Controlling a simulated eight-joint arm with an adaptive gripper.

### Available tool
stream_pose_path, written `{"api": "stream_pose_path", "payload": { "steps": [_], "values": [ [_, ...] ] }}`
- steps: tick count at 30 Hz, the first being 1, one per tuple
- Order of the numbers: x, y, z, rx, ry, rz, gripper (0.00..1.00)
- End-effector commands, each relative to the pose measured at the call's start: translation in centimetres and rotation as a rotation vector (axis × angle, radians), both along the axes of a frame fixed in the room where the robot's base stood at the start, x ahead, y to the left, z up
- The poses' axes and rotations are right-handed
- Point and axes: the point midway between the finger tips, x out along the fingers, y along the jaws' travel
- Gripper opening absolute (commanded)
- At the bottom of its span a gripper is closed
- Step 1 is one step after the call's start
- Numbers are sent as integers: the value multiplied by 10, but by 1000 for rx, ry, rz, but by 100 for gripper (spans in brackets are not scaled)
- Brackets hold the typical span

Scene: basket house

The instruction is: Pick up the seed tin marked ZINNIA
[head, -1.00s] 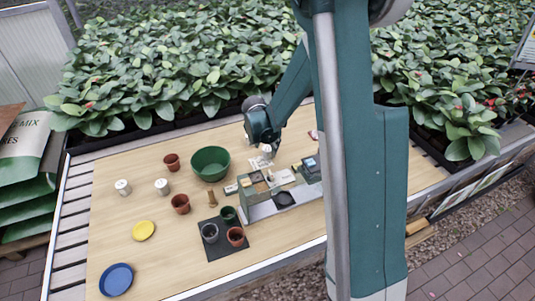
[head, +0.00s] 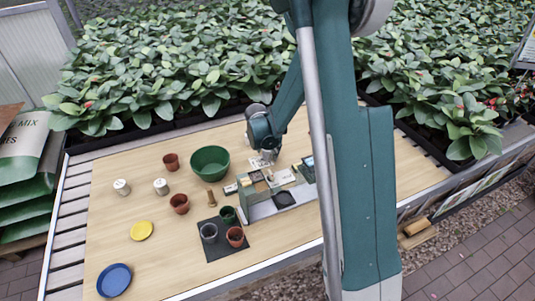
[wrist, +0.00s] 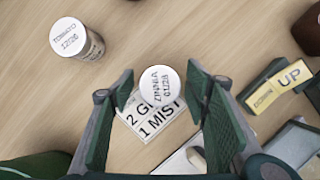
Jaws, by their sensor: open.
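The seed tin marked ZINNIA (wrist: 159,85) shows its round white lid in the wrist view, upright between my two fingers. My gripper (wrist: 159,76) is open, with one finger on each side of the tin and gaps between them.
A printed card (wrist: 148,118) lies by the ZINNIA tin. A green bowl (head: 209,163) stands left of my gripper, and a compartment caddy (head: 262,208) is in front. Two white tins (head: 121,187) (head: 161,186) stand farther left.

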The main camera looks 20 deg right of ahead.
Motion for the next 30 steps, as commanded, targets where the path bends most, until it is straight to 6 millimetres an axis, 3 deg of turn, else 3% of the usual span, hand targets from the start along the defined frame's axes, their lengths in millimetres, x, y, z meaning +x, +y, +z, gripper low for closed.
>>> {"api": "stream_pose_path", "payload": {
  "steps": [13,20,30],
  "values": [
    [0,0,0,0,0,0,47],
    [0,0,0,0,0,0,18],
    [0,0,1,0,0,0,16]
  ]
}}
